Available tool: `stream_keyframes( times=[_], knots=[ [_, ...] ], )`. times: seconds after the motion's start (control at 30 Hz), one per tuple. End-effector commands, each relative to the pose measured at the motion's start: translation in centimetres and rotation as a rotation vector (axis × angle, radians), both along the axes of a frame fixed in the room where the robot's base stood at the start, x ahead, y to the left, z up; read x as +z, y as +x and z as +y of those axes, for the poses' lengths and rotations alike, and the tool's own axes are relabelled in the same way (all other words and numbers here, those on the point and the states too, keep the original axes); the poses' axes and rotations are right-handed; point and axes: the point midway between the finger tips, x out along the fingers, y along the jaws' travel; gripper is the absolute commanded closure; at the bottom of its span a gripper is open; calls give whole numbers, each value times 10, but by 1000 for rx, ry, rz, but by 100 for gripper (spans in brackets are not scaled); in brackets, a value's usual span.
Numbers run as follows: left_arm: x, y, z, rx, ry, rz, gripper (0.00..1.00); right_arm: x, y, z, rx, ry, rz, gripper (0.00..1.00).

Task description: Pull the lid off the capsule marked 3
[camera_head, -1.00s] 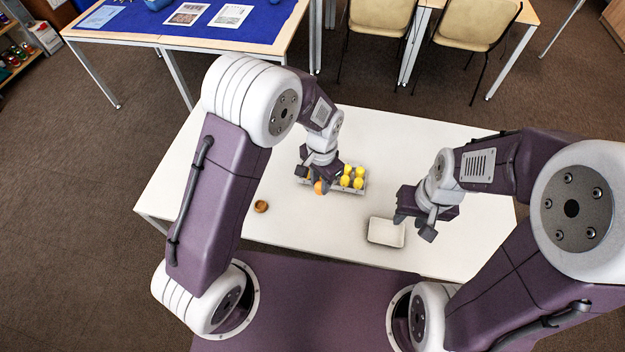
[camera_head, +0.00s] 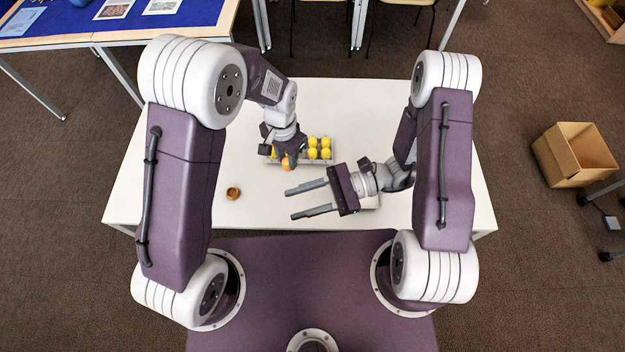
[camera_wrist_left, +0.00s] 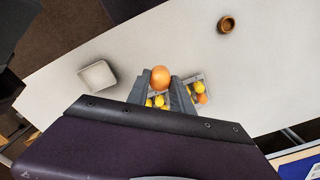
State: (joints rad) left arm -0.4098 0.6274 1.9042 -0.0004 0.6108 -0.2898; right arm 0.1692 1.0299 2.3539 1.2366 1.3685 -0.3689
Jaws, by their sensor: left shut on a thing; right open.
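My left gripper (camera_head: 282,160) is shut on an orange, rounded capsule (camera_head: 289,162), which also shows between the fingers in the left wrist view (camera_wrist_left: 160,78). It is held at the rack (camera_head: 300,162), over its left front part; whether it is clear of the rack I cannot tell. Several yellow capsules (camera_head: 312,153) stand in the rack, and another orange one shows there in the left wrist view (camera_wrist_left: 203,99). No number is readable. My right gripper (camera_head: 292,203) is open and empty, fingers pointing left, in front of the rack and apart from the orange capsule.
A small hollow orange-brown piece (camera_head: 233,194) lies on the white table (camera_head: 160,170), left of the grippers. A white tray (camera_wrist_left: 98,76) is mostly hidden behind my right gripper in the head view. The front left of the table is clear.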

Motion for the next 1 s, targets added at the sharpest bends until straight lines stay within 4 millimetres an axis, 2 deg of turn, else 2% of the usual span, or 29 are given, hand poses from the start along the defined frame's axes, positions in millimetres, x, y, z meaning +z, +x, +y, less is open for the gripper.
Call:
stream_keyframes(
  times=[0.1, 0.2, 0.3, 0.4, 0.5, 0.67, 1.0],
  knots=[
    [0, 0, 0, 0, 0, 0, 91, -17, 40, 9, -295, 143, 101, 59],
    [0, 0, 0, 0, 0, 0, 91, -42, 69, 0, -537, 191, 129, 59],
    [0, 0, 0, 0, 0, 0, 91, -68, 86, -15, -727, 189, 130, 59],
    [0, 0, 0, 0, 0, 0, 91, -87, 93, -28, -845, 169, 120, 59],
    [0, 0, 0, 0, 0, 0, 91, -96, 96, -35, -903, 155, 110, 59],
    [0, 0, 0, 0, 0, 0, 91, -98, 97, -35, -913, 152, 106, 59],
    [0, 0, 0, 0, 0, 0, 91, -97, 122, -4, -900, 151, 105, 59]
  ],
)
